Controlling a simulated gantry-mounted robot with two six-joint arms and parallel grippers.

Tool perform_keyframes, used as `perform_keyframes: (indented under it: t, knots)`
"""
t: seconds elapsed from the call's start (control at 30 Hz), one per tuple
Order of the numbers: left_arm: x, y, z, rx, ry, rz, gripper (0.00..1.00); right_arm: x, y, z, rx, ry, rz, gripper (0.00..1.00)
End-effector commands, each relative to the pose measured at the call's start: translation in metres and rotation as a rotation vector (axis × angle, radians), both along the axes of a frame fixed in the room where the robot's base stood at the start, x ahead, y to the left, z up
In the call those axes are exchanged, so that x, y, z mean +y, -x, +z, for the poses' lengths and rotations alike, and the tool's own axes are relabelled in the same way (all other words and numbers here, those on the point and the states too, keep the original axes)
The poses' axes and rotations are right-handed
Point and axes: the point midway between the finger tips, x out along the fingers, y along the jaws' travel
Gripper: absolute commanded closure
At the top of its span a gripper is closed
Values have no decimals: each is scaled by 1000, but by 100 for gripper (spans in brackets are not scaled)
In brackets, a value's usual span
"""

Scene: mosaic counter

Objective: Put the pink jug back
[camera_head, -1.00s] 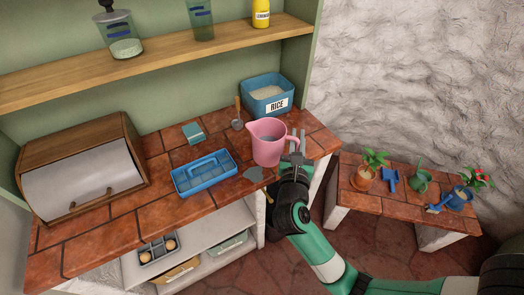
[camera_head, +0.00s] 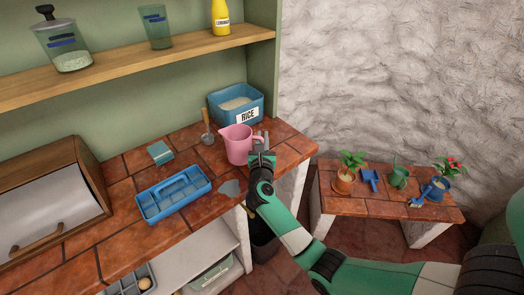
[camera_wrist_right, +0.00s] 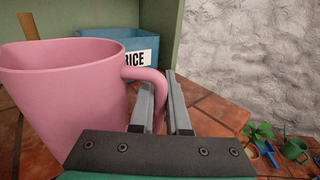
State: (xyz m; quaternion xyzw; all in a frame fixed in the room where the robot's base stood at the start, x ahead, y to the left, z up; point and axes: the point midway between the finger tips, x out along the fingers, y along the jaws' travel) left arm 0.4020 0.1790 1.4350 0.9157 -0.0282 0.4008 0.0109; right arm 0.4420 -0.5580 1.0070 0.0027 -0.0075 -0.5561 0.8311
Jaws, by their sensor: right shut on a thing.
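The pink jug (camera_head: 237,145) is upright at the right part of the tiled counter, in front of the rice bin. My right gripper (camera_head: 260,142) is shut on the jug's handle, on the jug's right side. In the right wrist view the jug (camera_wrist_right: 65,90) fills the left, and its handle runs between the fingers of my right gripper (camera_wrist_right: 170,100). I cannot tell whether the jug's base touches the counter. My left gripper is not in view.
A blue rice bin (camera_head: 236,108), a scoop (camera_head: 207,130) and a blue caddy (camera_head: 172,196) stand near the jug. A grey puddle-like patch (camera_head: 230,187) lies in front. A low bench (camera_head: 390,203) with plants is at the right. A wooden shelf (camera_head: 130,70) runs above.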

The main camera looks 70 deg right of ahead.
Motion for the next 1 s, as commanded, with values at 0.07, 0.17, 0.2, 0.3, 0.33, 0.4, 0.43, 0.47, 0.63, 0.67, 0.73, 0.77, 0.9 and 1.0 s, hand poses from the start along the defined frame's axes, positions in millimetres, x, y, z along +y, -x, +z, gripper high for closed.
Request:
perform_keyframes:
  t: [0.07, 0.17, 0.2, 0.3, 0.33, 0.4, 0.43, 0.47, 0.63, 0.67, 0.73, 0.77, 0.9, 1.0]
  knots:
    - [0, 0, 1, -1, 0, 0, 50, 0, -1, 2, -4, 2, 0, 100]
    - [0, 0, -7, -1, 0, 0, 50, -5, -3, -7, -2, 1, -1, 100]
    - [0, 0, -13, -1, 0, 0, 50, -5, -4, -15, 0, 1, -1, 100]
    - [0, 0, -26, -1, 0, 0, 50, -5, -3, -34, 0, 1, 0, 100]
    - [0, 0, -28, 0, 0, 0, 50, -5, -3, -36, -1, 2, 0, 100]
    - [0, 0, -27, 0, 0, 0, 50, -4, -3, -36, -3, 2, 0, 100]
    - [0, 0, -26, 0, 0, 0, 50, -4, -3, -35, -3, 2, 0, 100]
    - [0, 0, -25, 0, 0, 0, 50, -4, -3, -34, -3, 2, 0, 100]
    - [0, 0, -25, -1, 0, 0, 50, -4, -3, -35, -3, 1, 0, 100]
    - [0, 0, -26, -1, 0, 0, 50, -4, -3, -37, -3, 1, 0, 100]
    - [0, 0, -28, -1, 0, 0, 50, -4, -3, -39, -3, 1, 0, 100]
    - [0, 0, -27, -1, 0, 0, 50, -4, -3, -39, 0, 0, 0, 81]
    - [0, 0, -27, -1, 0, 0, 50, -4, -3, -39, 0, 0, 0, 56]
    - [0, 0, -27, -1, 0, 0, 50, -4, -3, -39, 0, 0, 0, 56]
